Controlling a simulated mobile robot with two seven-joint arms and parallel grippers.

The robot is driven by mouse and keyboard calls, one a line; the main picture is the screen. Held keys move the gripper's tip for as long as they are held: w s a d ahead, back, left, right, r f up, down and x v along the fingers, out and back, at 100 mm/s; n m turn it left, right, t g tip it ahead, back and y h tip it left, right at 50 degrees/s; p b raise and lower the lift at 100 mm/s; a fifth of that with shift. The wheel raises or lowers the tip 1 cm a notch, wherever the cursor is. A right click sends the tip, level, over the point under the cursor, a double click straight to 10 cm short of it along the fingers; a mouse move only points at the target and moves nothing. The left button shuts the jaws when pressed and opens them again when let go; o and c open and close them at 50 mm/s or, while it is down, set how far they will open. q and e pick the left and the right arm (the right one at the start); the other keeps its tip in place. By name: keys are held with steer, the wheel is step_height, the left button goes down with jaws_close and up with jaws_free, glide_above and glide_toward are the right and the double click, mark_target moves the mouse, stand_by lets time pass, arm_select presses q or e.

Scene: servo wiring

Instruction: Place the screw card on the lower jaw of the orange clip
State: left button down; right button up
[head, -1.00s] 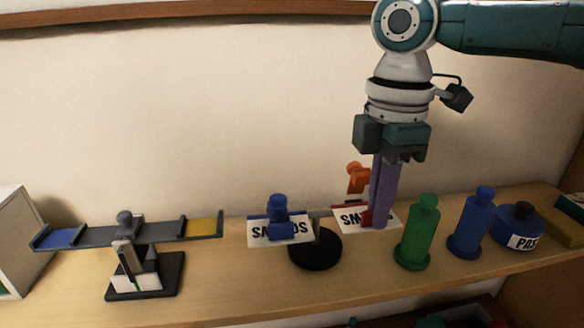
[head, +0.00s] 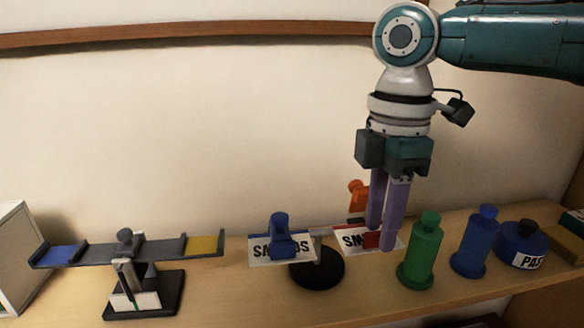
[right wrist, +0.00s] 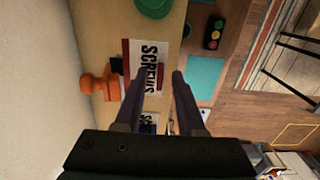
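The white screw card (right wrist: 148,68), lettered SCREWS with a red band, lies flat beside the orange clip (right wrist: 92,85) in the right wrist view. In the head view the card (head: 350,238) lies in front of the orange clip (head: 357,197), partly covered by my fingers. I cannot tell whether it rests on the lower jaw, which is hidden. My right gripper (head: 384,240) points down with its purple fingers apart, at the card. In the wrist view its fingertips (right wrist: 158,73) are apart, one over the card and one beyond its edge. My left gripper is out of view.
A blue clip (head: 281,230) with another white card stands left, near a black disc (head: 316,270). A green cylinder (head: 420,252), a blue cylinder (head: 475,243) and a low blue pot (head: 522,245) stand right. A balance (head: 125,262) stands far left on the wooden shelf.

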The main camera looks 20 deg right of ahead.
step_height(320, 180, up, 11)
steer(key=b, duration=0.5)
steer(key=s+a+f+m+t+y, duration=0.1)
steer(key=s+a+f, duration=0.2)
steer(key=a+f, duration=0.3)
steer(key=s+a+f+m+y, duration=0.1)
steer(key=s+a+f+m, duration=0.2)
steer(key=f, duration=0.4)
steer(key=s+a+f+t+y, duration=0.1)
steer(key=s+a+f, duration=0.35)
steer(key=f, duration=0.25)
steer(key=s+d+f+m+t+h, duration=0.1)
steer(key=s+d+f+m+h, duration=0.1)
steer(key=s+d+m, duration=0.5)
steer(key=s+m, duration=0.2)
steer(key=s, duration=0.1)
steer(key=shift+s+d+f+t+h, duration=0.2)
steer(key=shift+s+t+h, duration=0.1)
steer(key=shift+h, duration=0.1)
